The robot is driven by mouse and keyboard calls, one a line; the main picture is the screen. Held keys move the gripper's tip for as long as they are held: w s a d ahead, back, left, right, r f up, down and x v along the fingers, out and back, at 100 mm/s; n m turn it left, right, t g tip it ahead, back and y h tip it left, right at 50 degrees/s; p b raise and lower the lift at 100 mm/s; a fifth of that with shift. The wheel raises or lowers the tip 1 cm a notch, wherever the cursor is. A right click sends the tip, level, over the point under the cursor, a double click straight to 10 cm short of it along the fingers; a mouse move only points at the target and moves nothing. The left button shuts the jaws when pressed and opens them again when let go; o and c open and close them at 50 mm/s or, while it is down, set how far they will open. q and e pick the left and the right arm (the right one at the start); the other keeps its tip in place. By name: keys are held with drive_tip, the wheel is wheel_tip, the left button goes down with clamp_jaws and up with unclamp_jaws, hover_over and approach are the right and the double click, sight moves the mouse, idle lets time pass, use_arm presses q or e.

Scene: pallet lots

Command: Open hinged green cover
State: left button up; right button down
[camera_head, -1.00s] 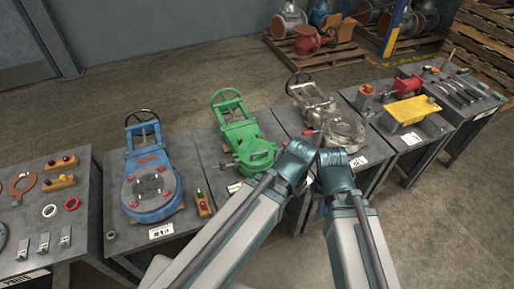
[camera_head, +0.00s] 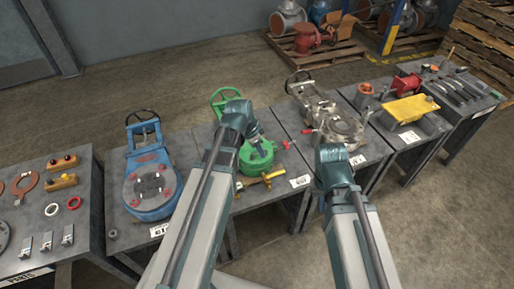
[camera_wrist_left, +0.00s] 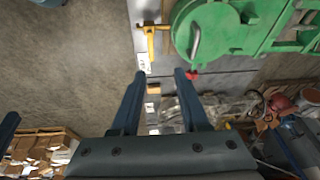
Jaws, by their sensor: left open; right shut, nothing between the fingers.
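The green valve's round cover (camera_head: 258,158) lies flat and closed on its housing, partly hidden by my left arm in the head view. It fills the upper right of the left wrist view (camera_wrist_left: 222,28). A grey handle (camera_wrist_left: 196,38) with a red knob (camera_wrist_left: 192,72) runs at the cover's edge. My left gripper (camera_head: 254,130) is open and empty above the green valve; its fingers (camera_wrist_left: 160,74) are spread, apart from the cover and knob. My right gripper (camera_head: 331,153) is shut and empty, right of the green valve, in front of the grey valve; its fingertips are hard to make out.
A yellow tool (camera_head: 258,181) lies in front of the green cover. A blue valve (camera_head: 150,185) stands to the left and a grey valve (camera_head: 340,128) to the right. A yellow block (camera_head: 411,109) is on the table further right. Floor is clear at lower right.

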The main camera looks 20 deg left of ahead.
use_arm(q)
drive_tip(key=w+a+r+m+t, duration=0.1)
drive_tip(key=w+a, duration=0.2)
drive_tip(key=a, duration=0.2)
drive_tip(key=shift+w+a+r+m, duration=0.15)
drive_tip(key=shift+a+m, duration=0.15)
drive_tip(key=shift+a, duration=0.05)
drive_tip(key=b+x, duration=1.2)
drive_tip(key=x, duration=0.2)
drive_tip(key=shift+w+d+r, duration=0.1)
drive_tip(key=shift+r, duration=0.05)
clamp_jaws()
idle(0.8)
